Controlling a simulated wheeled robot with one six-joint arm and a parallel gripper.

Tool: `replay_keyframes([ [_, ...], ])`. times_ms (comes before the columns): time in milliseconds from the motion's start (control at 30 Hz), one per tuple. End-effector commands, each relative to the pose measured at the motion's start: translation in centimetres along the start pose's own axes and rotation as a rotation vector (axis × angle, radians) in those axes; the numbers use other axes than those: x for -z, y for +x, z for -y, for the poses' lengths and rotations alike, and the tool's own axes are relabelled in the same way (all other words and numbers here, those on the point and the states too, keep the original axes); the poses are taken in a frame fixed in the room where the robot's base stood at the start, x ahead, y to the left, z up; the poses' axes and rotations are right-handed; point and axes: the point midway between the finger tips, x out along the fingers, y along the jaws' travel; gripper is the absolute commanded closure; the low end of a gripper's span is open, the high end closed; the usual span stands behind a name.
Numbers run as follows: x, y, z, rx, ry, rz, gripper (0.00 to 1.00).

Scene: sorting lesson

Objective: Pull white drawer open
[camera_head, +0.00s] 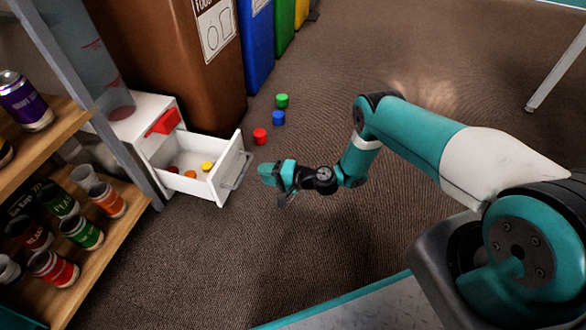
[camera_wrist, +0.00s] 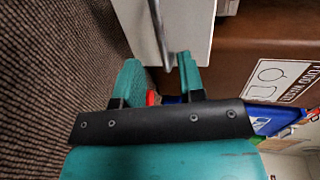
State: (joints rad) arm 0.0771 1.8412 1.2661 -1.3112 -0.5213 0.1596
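The white drawer (camera_head: 221,182) stands pulled out of its small white cabinet (camera_head: 150,108) at the left in the head view. Several small red, orange and yellow pieces lie in it. Its grey bar handle (camera_head: 237,171) is on the front, facing my arm. My gripper (camera_head: 266,174) is just right of the handle and looks apart from it. In the wrist view the drawer front (camera_wrist: 195,28) and handle (camera_wrist: 157,32) are ahead of my gripper (camera_wrist: 158,68). Its two teal fingers are spread, with the handle's near end showing between them and no grip visible.
A brown bin (camera_head: 190,60) stands behind the cabinet. A wooden shelf (camera_head: 100,255) with several cans is at left. The carpet in front of the drawer is clear.

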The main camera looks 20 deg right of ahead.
Motion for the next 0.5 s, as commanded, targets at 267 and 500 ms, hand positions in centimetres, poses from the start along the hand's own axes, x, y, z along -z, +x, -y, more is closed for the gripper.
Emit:
replay_keyframes([
  [267,0.1,-6.7,0.5,0.001,0.004,-0.004,0.64],
  [500,0.0,-9.3,0.1,0.0,0.0,-0.001,0.64],
])
